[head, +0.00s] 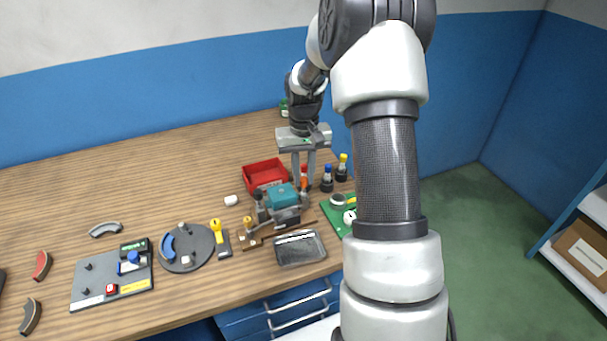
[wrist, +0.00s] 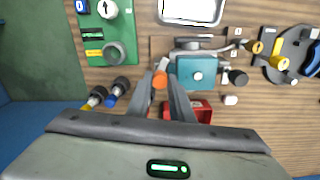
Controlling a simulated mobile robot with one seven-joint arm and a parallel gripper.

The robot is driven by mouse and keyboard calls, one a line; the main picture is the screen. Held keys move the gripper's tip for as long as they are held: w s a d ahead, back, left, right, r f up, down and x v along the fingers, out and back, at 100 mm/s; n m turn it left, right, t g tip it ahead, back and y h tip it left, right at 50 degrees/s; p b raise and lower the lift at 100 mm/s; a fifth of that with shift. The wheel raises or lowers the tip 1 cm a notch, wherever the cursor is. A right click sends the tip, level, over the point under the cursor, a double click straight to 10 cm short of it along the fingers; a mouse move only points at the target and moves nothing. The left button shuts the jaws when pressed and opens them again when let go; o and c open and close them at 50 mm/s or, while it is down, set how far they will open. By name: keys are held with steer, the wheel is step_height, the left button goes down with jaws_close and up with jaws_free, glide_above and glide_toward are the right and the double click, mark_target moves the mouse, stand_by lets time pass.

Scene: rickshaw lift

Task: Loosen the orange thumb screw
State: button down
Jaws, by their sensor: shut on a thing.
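The orange thumb screw (wrist: 160,81) sits at the edge of the fixture with the teal block (wrist: 197,73). In the head view, the orange thumb screw (head: 304,185) shows at the right side of the teal block (head: 283,195). My gripper (wrist: 162,74) points down at the screw, one finger on each side of its orange head, and is shut on it. In the head view, my gripper (head: 303,181) stands upright over the screw. The fingers partly hide the screw, and its thread cannot be seen.
A red bin (head: 264,174) stands behind the fixture. Dark bottles with blue (head: 327,180) and yellow (head: 342,168) caps stand close right. A metal tray (head: 300,248) lies in front, a green board (head: 337,216) to the right. The table's back left is clear.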

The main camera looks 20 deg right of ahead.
mark_target(304, 179)
steer(key=n, duration=0.4)
steer(key=shift+w+n, duration=0.1)
steer(key=shift+n, duration=0.3)
stand_by(0.4)
steer(key=c, duration=1.6)
jaws_free()
steer(key=shift+r+p, duration=0.5)
steer(key=shift+r, duration=8.25)
